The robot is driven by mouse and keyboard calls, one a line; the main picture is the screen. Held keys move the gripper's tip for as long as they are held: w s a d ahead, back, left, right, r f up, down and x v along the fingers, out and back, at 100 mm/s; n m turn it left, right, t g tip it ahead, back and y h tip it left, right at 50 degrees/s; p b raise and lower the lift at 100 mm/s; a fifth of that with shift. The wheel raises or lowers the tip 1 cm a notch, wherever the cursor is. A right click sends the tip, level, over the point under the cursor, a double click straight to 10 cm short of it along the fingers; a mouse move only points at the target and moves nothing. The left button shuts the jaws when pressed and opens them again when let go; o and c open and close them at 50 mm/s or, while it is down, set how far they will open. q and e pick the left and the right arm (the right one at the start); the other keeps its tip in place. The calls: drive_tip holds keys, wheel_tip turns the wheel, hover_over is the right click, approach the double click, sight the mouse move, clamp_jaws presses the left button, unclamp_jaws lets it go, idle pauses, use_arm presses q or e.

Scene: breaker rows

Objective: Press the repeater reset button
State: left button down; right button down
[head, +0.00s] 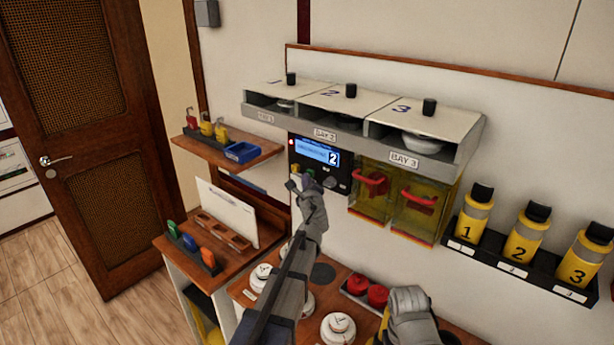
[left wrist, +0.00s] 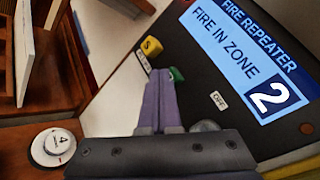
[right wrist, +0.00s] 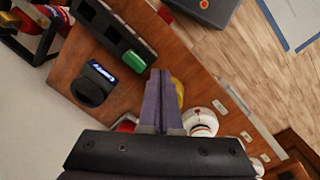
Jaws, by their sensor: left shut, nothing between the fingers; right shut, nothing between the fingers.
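The fire repeater panel (head: 318,155) is on the wall under the bay shelf, its blue screen lit. In the left wrist view the screen (left wrist: 240,60) reads FIRE IN ZONE 2. Below it are a yellow button (left wrist: 151,46), a green button (left wrist: 177,74) and a grey round knob (left wrist: 206,127). The small labels are too blurred to tell which is reset. My left gripper (head: 297,181) is shut and empty at the panel's lower left. Its fingertips (left wrist: 163,73) are right beside the green button, partly covering it; contact cannot be told. My right gripper (head: 408,297) is shut and empty over the desk.
Yellow boxes with red handles (head: 372,184) hang right of the panel. The bay shelf (head: 362,125) juts out above. Numbered yellow canisters (head: 523,235) stand in a rack at right. White detectors (head: 338,328) and red items (head: 377,295) sit on the desk.

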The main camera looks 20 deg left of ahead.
use_arm(q)
drive_tip(key=shift+w, duration=0.15)
idle(0.3)
drive_tip(key=shift+w+d, duration=0.15)
drive_tip(key=shift+w, duration=0.15)
drive_tip(key=shift+s, duration=0.45)
idle(0.4)
drive_tip(key=s+a, duration=0.2)
drive_tip(key=s, duration=0.3)
drive_tip(key=shift+s+a, duration=0.2)
drive_tip(key=shift+s, duration=0.15)
idle(0.5)
